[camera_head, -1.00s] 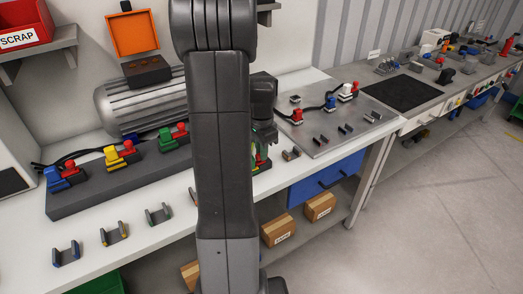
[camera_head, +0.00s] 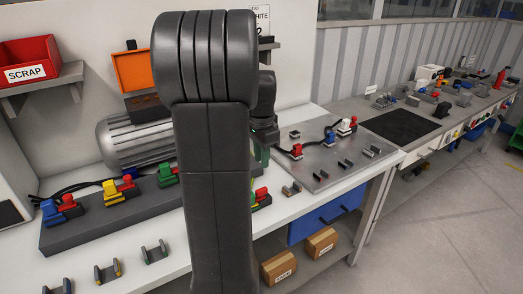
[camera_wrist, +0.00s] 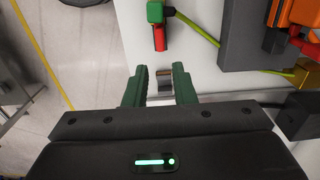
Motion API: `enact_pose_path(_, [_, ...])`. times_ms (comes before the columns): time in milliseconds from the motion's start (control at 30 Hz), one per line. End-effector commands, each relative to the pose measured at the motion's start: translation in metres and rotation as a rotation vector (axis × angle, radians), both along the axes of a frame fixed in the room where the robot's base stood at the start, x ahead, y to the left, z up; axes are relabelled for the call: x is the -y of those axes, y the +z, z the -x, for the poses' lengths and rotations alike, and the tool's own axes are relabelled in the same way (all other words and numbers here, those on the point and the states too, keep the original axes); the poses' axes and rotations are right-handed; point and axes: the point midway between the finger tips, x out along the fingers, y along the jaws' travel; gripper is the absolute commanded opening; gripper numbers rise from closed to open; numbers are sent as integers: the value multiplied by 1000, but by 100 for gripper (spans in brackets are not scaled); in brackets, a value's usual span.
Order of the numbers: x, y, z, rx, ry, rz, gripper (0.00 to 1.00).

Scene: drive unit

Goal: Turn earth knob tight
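A green connector (camera_wrist: 155,12) with a red knob-like part (camera_wrist: 160,38) sits at the top of the wrist view, a yellow-green wire (camera_wrist: 197,28) leading from it. I take it for the earth connector. A green and red connector (camera_head: 262,198) shows beside my arm in the head view, partly hidden. My gripper (camera_wrist: 160,84) has green fingers, apart with nothing held between them. The red part lies beyond the fingertips, not touching them. In the head view my gripper (camera_head: 262,155) is partly hidden behind my arm.
A dark block (camera_head: 90,225) bears blue, yellow and green connectors with red parts. A ribbed motor (camera_head: 140,142) stands behind it. Several small brackets (camera_head: 107,272) lie along the bench front. A metal plate (camera_head: 330,165) with connectors lies right.

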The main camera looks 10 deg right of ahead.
Motion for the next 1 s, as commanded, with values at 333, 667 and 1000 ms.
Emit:
enact_pose_path(333, [0,25,0,-1,0,0,24])
enact_pose_path(667, [0,21,0,-1,0,0,24])
enact_pose_path(1000, [0,-31,1,-6,0,-1,24])
